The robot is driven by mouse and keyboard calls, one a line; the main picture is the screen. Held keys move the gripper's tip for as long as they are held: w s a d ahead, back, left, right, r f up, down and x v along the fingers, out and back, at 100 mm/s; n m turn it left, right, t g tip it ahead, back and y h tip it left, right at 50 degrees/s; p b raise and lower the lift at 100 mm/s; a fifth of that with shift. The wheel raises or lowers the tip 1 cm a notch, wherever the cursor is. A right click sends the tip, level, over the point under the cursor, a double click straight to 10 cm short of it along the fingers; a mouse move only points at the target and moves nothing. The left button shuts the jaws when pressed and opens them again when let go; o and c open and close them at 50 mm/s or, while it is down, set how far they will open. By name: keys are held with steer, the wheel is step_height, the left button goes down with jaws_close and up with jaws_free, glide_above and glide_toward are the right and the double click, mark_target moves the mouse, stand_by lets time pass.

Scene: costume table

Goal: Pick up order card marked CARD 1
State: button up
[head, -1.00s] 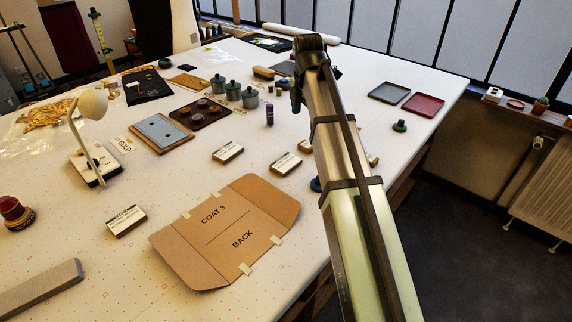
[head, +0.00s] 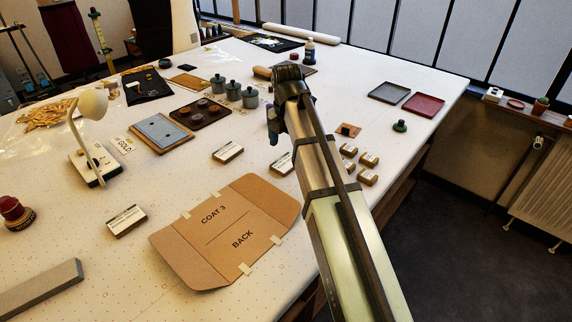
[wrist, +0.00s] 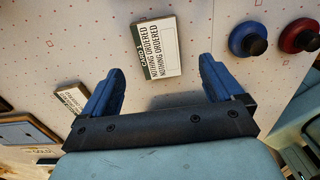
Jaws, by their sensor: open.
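The order card marked CARD 1 (wrist: 152,48) is a pale block with a dark green band and the words "NOTHING ORDERED". In the wrist view it lies flat on the table, ahead of and between my two blue fingers. My gripper (wrist: 161,67) is open and empty, and the card appears apart from both fingers. In the head view my gripper (head: 275,138) hangs above the table, just beyond a card (head: 280,163) that seems to be this one, partly hidden by my arm.
Another card (wrist: 72,97) lies left of my gripper. Blue (wrist: 248,39) and red (wrist: 300,36) round knobbed items stand on the right. The brown COAT 3 folder (head: 228,228) lies nearer the front. Small boxes (head: 368,160) sit right of my arm.

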mark_target(286, 162)
steer(key=shift+w+f, duration=0.1)
steer(key=shift+f, duration=2.7)
steer(key=c, duration=1.1)
steer(key=shift+c, duration=0.2)
steer(key=shift+r, duration=0.15)
